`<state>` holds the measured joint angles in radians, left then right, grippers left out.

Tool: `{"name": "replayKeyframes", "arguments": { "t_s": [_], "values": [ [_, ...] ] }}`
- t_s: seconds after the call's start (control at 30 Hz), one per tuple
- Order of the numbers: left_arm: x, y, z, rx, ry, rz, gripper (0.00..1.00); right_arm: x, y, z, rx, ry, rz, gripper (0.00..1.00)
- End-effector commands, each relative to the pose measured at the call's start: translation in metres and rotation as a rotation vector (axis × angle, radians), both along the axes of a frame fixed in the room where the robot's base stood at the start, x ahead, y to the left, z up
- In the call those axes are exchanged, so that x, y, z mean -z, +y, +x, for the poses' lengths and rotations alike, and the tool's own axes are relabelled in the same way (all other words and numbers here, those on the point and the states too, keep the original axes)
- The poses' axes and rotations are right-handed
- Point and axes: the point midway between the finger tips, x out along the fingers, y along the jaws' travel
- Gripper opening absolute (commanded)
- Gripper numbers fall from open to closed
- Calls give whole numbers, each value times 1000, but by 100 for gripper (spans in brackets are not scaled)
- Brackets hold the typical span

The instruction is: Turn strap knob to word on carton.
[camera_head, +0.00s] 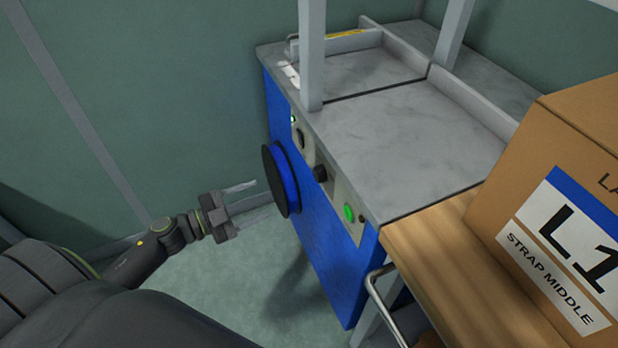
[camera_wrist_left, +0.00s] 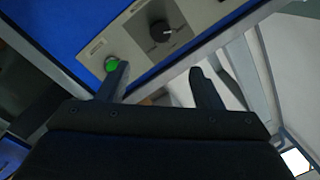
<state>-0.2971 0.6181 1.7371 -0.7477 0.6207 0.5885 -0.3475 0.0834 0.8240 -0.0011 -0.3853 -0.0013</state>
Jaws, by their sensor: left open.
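The carton (camera_head: 555,140) stands at the right of the head view, and its label (camera_head: 570,250) reads "L1" and "STRAP MIDDLE". A black knob (camera_head: 320,173) sits on the grey control panel of the blue machine (camera_head: 330,235). The left wrist view shows a black knob (camera_wrist_left: 160,31) with a pale pointer mark; the words around it are too small to read. My left gripper (camera_head: 249,203) is open and empty, in front of the panel side and apart from the knob. Its fingers (camera_wrist_left: 160,80) show below the knob in the wrist view. My right gripper is out of view.
A green button (camera_head: 348,212) is beside the knob, and it also shows near a left fingertip in the wrist view (camera_wrist_left: 111,63). A black-and-blue reel (camera_head: 281,180) juts from the machine. The carton rests on a wooden surface (camera_head: 440,245) with a metal handle (camera_head: 378,300).

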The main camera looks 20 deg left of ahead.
Motion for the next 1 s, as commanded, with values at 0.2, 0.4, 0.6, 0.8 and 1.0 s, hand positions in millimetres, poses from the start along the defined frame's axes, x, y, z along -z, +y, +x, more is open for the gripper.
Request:
{"name": "replayKeyframes", "arguments": {
  "t_s": [0.2, 0.4, 0.6, 0.8, 1.0],
  "values": [
    [-3, -25, 35, -3, -5, -4, 60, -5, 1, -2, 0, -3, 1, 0],
    [-2, -50, 70, -3, -3, -5, 60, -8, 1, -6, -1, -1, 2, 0],
    [-2, -72, 101, -2, -1, -4, 60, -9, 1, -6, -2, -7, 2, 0],
    [0, -84, 117, -3, 0, -2, 60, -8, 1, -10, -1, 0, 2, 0],
    [0, -87, 122, -3, 1, -1, 60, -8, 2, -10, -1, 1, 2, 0]
  ]
}}
